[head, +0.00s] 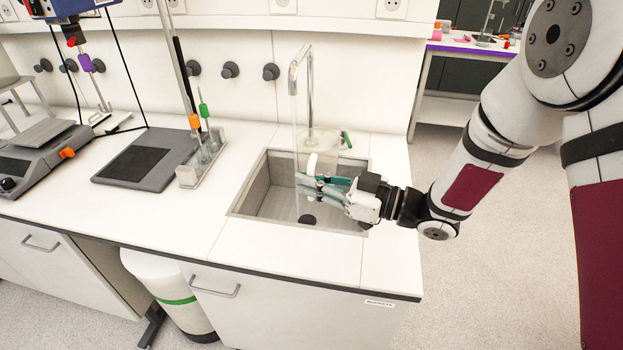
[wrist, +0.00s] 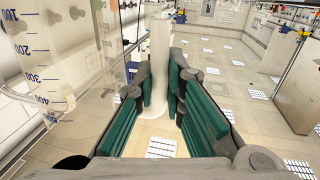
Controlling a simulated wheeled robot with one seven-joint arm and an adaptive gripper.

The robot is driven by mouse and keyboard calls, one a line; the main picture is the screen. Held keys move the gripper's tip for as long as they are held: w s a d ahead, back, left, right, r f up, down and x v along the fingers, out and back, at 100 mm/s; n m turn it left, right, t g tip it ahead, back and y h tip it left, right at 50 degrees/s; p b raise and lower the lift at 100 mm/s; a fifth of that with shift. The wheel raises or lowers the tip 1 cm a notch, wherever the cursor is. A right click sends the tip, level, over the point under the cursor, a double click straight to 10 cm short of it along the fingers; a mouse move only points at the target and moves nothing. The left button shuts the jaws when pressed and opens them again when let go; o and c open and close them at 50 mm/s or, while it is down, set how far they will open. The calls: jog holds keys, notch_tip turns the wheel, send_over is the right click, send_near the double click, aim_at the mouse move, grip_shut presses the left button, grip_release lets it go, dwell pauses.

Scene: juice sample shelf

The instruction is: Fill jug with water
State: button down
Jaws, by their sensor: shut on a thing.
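The jug (head: 322,140) is clear and stands out faintly above the sink, near the tap (head: 310,95). In the wrist view its clear wall (wrist: 62,50) with blue scale marks fills the left side. Its white handle (wrist: 158,60) lies between the teal finger pads. My gripper (head: 325,186) is shut on this handle, over the sink (head: 270,190). The tap spout (head: 293,78) is above the jug area. A faint see-through column hangs below the spout; I cannot tell if it is water. The water level in the jug is unclear.
A green-tipped part (head: 346,138) is beside the tap. Left of the sink are a rack with tubes (head: 203,158), a dark flat plate (head: 145,160) and a grey device (head: 40,150). The worktop (head: 310,260) in front of the sink is clear.

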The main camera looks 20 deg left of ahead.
aim_at(302, 167)
jog(key=shift+w+a+b, duration=0.8)
jog(key=shift+w+a, duration=0.8)
jog(key=shift+a, duration=0.3)
jog(key=shift+w, duration=0.1)
jog(key=w+a+b, duration=0.6)
jog(key=a, duration=0.1)
dwell(5.3)
